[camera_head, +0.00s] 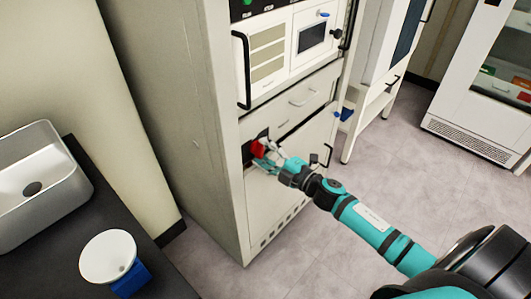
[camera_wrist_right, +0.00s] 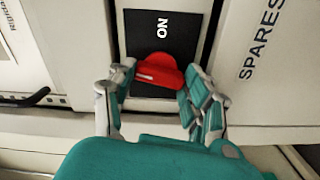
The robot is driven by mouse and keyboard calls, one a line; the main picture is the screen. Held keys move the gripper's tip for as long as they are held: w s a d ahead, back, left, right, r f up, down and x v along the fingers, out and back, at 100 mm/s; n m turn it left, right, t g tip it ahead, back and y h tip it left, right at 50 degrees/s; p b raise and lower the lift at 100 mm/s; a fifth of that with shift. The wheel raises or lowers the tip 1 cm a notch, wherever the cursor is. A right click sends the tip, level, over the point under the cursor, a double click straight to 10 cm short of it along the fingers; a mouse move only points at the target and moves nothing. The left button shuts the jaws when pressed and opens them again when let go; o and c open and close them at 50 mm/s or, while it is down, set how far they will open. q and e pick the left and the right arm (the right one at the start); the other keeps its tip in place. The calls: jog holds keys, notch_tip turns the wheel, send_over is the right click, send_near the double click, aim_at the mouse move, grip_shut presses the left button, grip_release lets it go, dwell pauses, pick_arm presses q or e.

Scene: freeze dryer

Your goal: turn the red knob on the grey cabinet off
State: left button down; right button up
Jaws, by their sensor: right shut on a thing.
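The red knob (camera_head: 259,148) is on a black plate on the front of the grey cabinet (camera_head: 205,120). In the right wrist view the red knob (camera_wrist_right: 160,70) sits between my fingers, below the white word ON on the black plate (camera_wrist_right: 162,35). My right gripper (camera_head: 268,157) reaches the cabinet front from the right and is shut on the knob; its fingers also show in the right wrist view (camera_wrist_right: 155,95). The lower part of the knob is partly hidden behind the gripper. My left gripper is not in view.
A drawer (camera_head: 300,98) and a panel with a screen (camera_head: 312,35) are above the knob. A black handle (camera_head: 243,70) sticks out at the upper left of the front. A sink (camera_head: 45,180) and white funnel (camera_head: 107,257) are at left.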

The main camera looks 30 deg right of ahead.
jog(key=shift+n, duration=1.1)
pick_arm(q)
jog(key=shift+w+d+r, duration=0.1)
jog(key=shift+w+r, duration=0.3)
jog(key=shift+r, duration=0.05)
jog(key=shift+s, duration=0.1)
pick_arm(e)
jog(key=shift+n, duration=0.3)
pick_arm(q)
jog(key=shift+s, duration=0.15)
pick_arm(e)
jog(key=o, duration=0.9)
jog(key=shift+a, duration=0.1)
jog(key=shift+c, duration=0.2)
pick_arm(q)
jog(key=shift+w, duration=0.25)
pick_arm(e)
jog(key=o, duration=0.3)
